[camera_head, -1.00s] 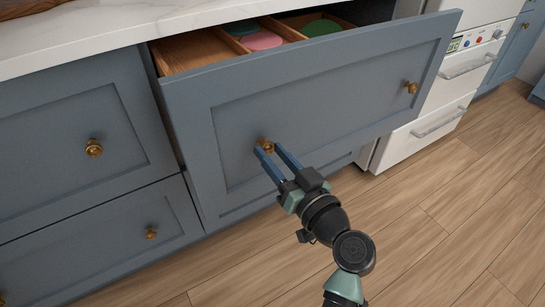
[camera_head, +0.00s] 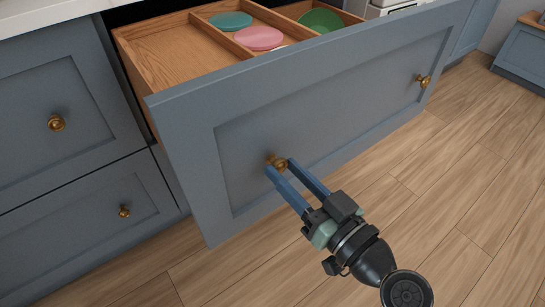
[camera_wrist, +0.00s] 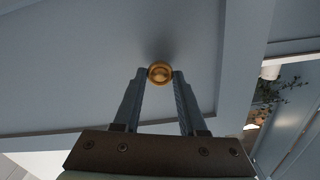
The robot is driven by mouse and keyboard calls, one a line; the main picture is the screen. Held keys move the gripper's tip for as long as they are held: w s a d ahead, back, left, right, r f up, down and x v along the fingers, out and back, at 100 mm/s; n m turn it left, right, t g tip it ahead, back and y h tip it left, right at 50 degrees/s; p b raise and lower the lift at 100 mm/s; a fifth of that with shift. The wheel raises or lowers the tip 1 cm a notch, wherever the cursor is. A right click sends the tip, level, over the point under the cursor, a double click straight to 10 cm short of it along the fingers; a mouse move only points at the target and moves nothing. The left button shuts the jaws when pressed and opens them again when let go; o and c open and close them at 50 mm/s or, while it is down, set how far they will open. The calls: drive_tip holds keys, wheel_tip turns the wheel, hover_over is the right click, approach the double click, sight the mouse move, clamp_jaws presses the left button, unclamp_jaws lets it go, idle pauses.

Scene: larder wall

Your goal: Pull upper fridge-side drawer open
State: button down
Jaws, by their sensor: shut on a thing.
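The upper drawer (camera_head: 330,110) has a blue-grey panel front with two brass knobs and stands pulled well out from the cabinet. Its wooden inside (camera_head: 175,55) shows, with dividers. My gripper (camera_head: 277,170) is shut on the left brass knob (camera_head: 279,162) of this drawer. In the wrist view the brass knob (camera_wrist: 160,72) sits between my two blue fingertips (camera_wrist: 158,78), against the drawer front (camera_wrist: 90,60). The right knob (camera_head: 423,80) is free.
A teal disc (camera_head: 231,20), a pink disc (camera_head: 259,38) and a green disc (camera_head: 320,20) lie in the drawer. Closed drawers (camera_head: 50,170) with brass knobs are at the left. Wooden floor (camera_head: 440,200) is clear at the right.

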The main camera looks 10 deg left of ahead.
drive_tip(key=shift+v, duration=2.35)
drive_tip(key=shift+c, duration=2.3)
unclamp_jaws()
drive_tip(key=shift+d, duration=0.1)
drive_tip(key=p+v, duration=0.3)
drive_tip(key=v, duration=0.9)
drive_tip(key=shift+s+d, duration=0.25)
drive_tip(key=shift+s, duration=0.05)
